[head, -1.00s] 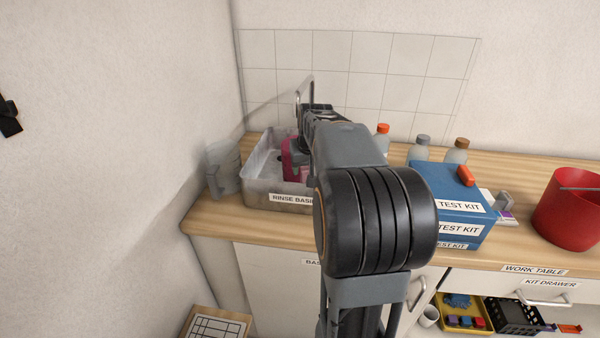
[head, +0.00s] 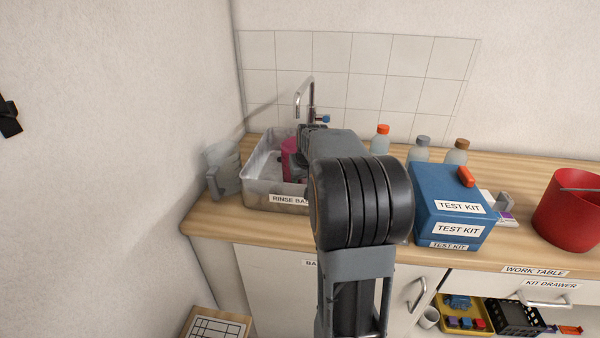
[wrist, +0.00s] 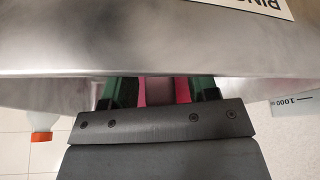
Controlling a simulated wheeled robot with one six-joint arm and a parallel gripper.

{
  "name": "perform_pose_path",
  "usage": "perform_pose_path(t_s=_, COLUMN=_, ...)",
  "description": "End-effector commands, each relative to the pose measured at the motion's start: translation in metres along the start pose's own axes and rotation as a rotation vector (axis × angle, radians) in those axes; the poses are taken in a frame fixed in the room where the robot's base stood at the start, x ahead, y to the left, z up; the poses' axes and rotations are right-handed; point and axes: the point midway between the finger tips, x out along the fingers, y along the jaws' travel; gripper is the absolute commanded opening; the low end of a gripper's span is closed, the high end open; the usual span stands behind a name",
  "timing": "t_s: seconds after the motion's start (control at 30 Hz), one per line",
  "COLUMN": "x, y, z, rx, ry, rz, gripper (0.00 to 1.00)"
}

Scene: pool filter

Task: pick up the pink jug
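The pink jug (head: 290,160) stands inside the metal rinse basin (head: 276,201), partly hidden by my arm in the head view. In the wrist view a strip of the pink jug (wrist: 160,90) shows between the two green and black fingers of my gripper (wrist: 164,89). The fingers are apart, one on each side of the pink; I see no clear grip on it. The basin wall (wrist: 140,45) covers the fingertips and most of the jug. In the head view my arm hides the gripper.
A clear measuring jug (head: 222,170) stands left of the basin. A tap (head: 305,95) rises behind. Bottles, including an orange-capped one (head: 381,140), stand at the back.

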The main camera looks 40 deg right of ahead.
Motion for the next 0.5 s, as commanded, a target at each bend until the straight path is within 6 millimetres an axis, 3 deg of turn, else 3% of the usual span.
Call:
perform_pose_path(t_s=0.07, x=-0.0002, y=0.0, z=0.0, rx=0.0, ry=0.0, rz=0.0, gripper=0.46)
perform_pose_path(t_s=0.5, x=-0.0004, y=0.0, z=-0.0001, rx=0.0, ry=0.0, rz=0.0, gripper=0.04)
